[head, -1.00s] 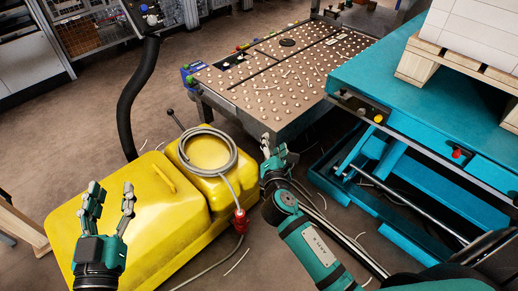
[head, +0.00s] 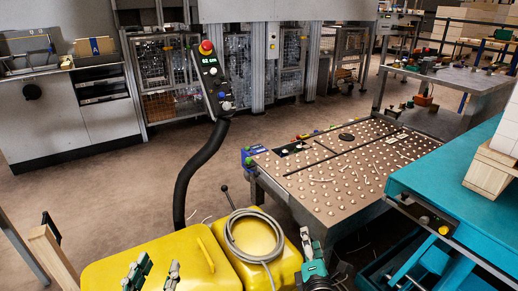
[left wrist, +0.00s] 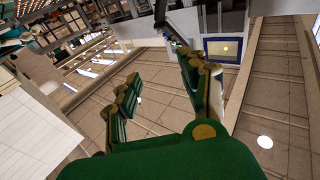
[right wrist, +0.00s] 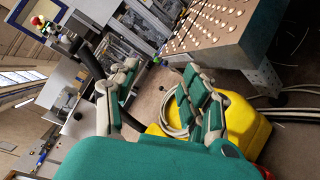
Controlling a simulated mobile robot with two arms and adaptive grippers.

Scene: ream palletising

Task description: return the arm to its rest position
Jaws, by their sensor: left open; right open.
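My left gripper (head: 152,272) is at the bottom of the head view, in front of the yellow machine cover (head: 110,268). Its fingers point up, stand apart and hold nothing. In the left wrist view the fingers (left wrist: 155,85) are spread with only floor and walls beyond. My right gripper (head: 314,262) is at the bottom centre of the head view, beside the yellow cover and in front of the ball-top table (head: 330,180). In the right wrist view its fingers (right wrist: 160,100) are apart and empty, with the yellow cover behind them. Most of both arms is out of the head view.
A coiled grey cable (head: 235,240) lies on the yellow cover. A control panel (head: 212,80) stands on a black bent post (head: 190,175). A teal lift table (head: 450,175) bears a wooden pallet (head: 487,172) at right. Brown floor (head: 90,190) is open at left.

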